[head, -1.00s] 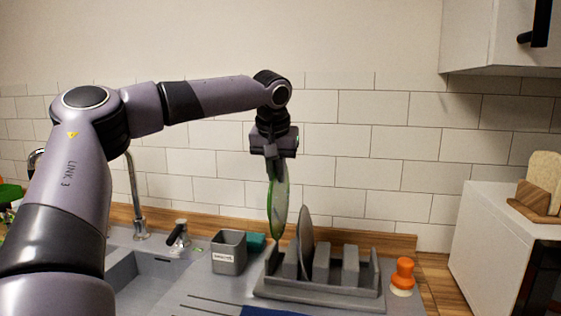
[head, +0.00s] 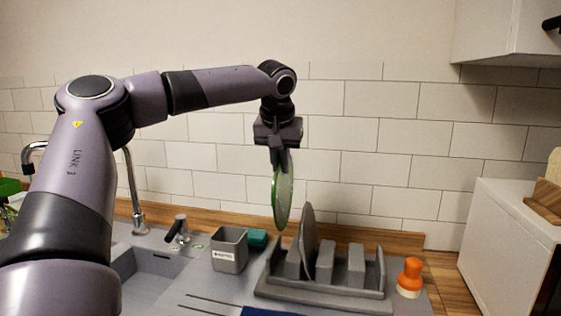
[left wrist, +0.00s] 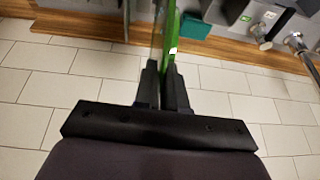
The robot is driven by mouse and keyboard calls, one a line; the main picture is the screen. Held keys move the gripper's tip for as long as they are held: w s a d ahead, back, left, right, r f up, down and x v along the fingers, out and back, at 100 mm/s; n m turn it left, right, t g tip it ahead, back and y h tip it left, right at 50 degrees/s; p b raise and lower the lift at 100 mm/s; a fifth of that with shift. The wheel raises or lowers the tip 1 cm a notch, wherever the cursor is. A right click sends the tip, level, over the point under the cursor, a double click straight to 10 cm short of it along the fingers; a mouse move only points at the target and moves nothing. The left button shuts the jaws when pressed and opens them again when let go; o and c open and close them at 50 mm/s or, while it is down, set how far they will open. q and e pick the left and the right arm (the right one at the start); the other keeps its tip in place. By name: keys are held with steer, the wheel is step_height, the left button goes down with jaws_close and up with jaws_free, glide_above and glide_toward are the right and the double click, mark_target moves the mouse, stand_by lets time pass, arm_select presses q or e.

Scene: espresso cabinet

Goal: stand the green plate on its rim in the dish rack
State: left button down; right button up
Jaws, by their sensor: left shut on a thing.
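The green plate (head: 283,196) hangs upright, nearly edge-on, from my left gripper (head: 280,152). The gripper is shut on its upper rim. In the left wrist view the plate's green edge (left wrist: 170,28) runs away from between the fingers (left wrist: 165,85). The grey dish rack (head: 325,286) stands on the counter below, with several upright dividers. The plate's lower rim appears above the rack's left end; the exact gap is hard to tell. A grey plate (head: 308,240) stands on its rim in the rack, just right of the green plate. My right gripper is out of view.
A grey holder (head: 229,251) and a teal sponge (head: 257,239) stand left of the rack. An orange-handled brush (head: 410,277) stands to its right. The faucet (head: 134,190) and sink are further left. A tiled wall is behind, and a white appliance (head: 510,245) is at right.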

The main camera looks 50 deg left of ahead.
arm_select(q)
steer(key=shift+r, duration=0.15)
stand_by(0.3)
steer(key=b, duration=0.1)
glide_above(283, 212)
steer(key=shift+s+f, duration=0.2)
steer(key=shift+f, duration=1)
steer(key=shift+s+f, duration=0.15)
steer(key=shift+f, duration=1)
steer(key=shift+w+f, duration=0.1)
steer(key=shift+f, duration=1.6)
steer(key=shift+w+d+f+b, duration=0.15)
steer(key=shift+f+b, duration=0.55)
steer(key=shift+f, duration=1.35)
steer(key=c, duration=1.1)
jaws_free()
